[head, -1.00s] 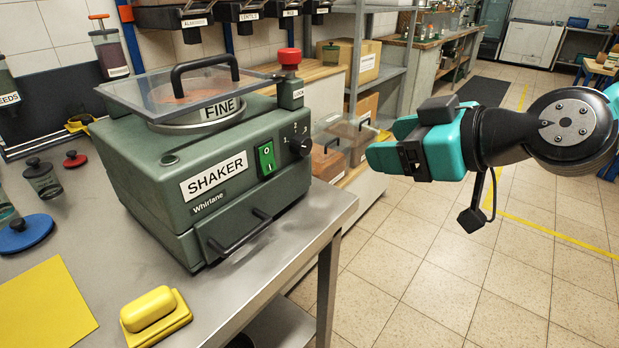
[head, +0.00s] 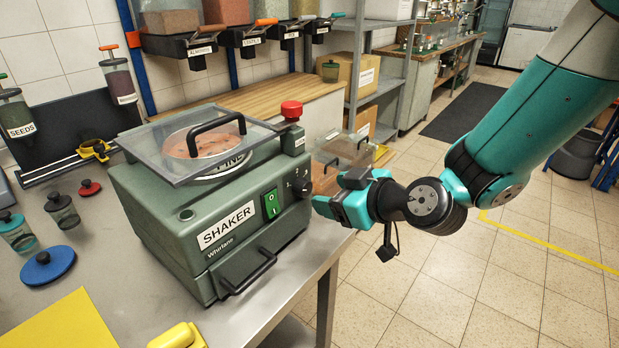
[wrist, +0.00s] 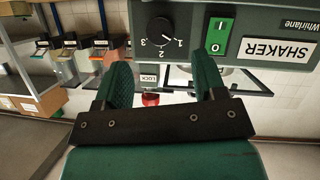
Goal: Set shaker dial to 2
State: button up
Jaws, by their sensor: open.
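The green shaker (head: 212,205) stands on the metal bench. Its black dial (head: 301,187) is on the front panel, right of the green switch (head: 271,204). In the wrist view, which is upside down, the dial (wrist: 161,31) shows the numbers 1, 2 and 3, and its white mark appears to point towards 1. My gripper (head: 322,205) is just right of the dial in the head view. In the wrist view its two fingers (wrist: 163,75) are apart and empty, facing the panel, with the dial ahead of the gap between them.
A clear lid (head: 175,165) covers the bowl on top of the shaker. A red knob (head: 291,109) stands above the dial. A drawer handle (head: 250,272) sticks out below. The bench's right edge is close; open floor lies to the right.

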aim_at(307, 190)
jog(key=p+x, duration=0.1)
jog(key=x, duration=0.6)
jog(key=c, duration=0.9)
